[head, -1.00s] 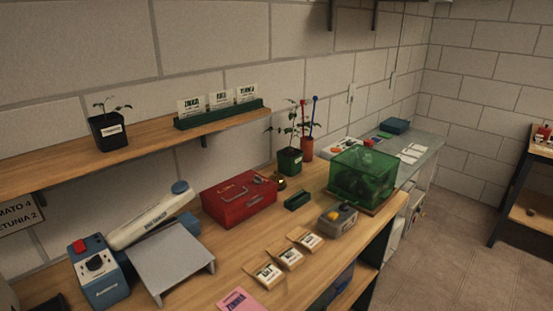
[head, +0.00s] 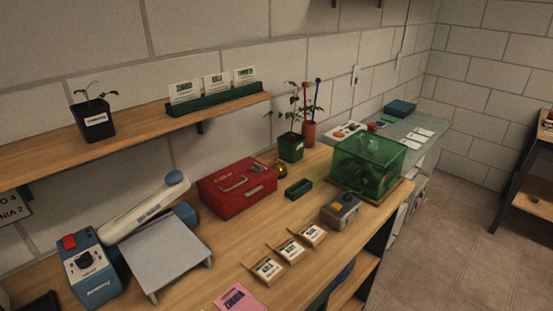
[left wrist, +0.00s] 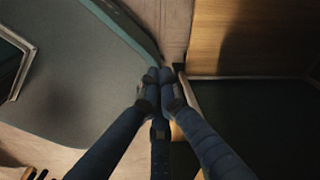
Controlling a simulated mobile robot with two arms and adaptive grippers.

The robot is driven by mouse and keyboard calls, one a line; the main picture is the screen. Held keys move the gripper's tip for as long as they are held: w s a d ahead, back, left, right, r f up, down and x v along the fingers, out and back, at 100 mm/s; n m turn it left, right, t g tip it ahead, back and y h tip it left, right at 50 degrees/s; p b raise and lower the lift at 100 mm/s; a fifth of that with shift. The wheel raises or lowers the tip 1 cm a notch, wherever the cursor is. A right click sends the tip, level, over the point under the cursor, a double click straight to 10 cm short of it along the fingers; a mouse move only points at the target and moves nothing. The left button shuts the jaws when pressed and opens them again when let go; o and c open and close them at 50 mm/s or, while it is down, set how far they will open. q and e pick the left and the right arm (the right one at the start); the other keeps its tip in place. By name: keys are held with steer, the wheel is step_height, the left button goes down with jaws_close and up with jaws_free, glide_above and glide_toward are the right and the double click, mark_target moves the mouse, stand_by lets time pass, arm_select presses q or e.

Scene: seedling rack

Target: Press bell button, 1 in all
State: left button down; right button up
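A grey box with a small yellowish button on top (head: 340,210) stands near the front edge of the wooden bench, left of the green clear box. It may be the bell button; no label on it can be read. A small brass, bell-like thing (head: 281,169) sits behind, by the red box. My left gripper (left wrist: 159,76) shows only in the left wrist view, its dark fingers drawn together with nothing seen between them. It is away from the grey box. My right gripper is in neither view.
The wooden bench also holds a red metal box (head: 237,187), a green clear box (head: 367,164), a small green tray (head: 298,188), several seed packets (head: 290,251) and a blue-and-white machine (head: 88,270). A shelf (head: 140,140) runs above. Floor at right (head: 450,240) is clear.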

arm_select(q)
steer(key=shift+s, duration=0.6)
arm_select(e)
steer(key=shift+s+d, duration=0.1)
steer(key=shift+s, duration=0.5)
